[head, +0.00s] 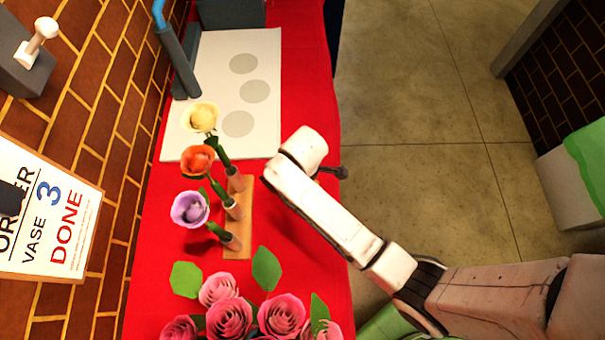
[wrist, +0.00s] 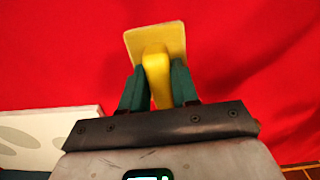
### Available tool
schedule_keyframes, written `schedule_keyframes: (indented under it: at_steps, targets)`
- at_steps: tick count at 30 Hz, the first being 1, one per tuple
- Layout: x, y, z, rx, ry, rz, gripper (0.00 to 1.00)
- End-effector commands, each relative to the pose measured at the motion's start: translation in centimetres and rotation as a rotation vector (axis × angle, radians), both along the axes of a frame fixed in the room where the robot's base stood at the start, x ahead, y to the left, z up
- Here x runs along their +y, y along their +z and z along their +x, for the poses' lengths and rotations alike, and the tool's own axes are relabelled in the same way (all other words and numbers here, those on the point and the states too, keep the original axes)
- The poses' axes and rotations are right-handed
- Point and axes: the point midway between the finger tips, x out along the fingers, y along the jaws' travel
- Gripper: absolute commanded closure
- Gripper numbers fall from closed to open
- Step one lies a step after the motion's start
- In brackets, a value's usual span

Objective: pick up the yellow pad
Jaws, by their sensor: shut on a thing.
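The yellow pad (wrist: 160,40) shows at the top middle of the wrist view, a flat squarish plate with a thick yellow grip standing from it. My gripper (wrist: 156,82) is shut on that grip, with one dark green finger on each side. Red cloth lies behind the pad; I cannot tell whether the pad touches it. In the head view my arm reaches over the right edge of the red table (head: 300,235), and the pad and gripper fingers are hidden there.
A wooden rack (head: 238,240) holds yellow, orange and purple flowers left of my arm. Pink roses (head: 282,315) stand at the near end. A white board (head: 205,130) with grey circles lies beyond the rack. A brick wall bounds the left.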

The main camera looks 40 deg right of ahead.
Motion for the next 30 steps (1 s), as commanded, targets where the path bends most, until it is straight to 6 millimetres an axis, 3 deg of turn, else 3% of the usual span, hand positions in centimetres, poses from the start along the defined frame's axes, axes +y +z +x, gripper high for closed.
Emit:
schedule_keyframes:
  at_steps: [7,11,21,30]
  targets:
    - [0.0,0.9,0.1,-0.003,0.000,0.001,1.00]
    - [0.0,2.7,0.2,-0.006,-0.001,0.001,1.00]
    - [-0.9,9.4,-5.6,-0.001,0.000,0.000,1.00]
    - [-2.0,12.3,-11.7,0.003,0.000,-0.001,1.00]
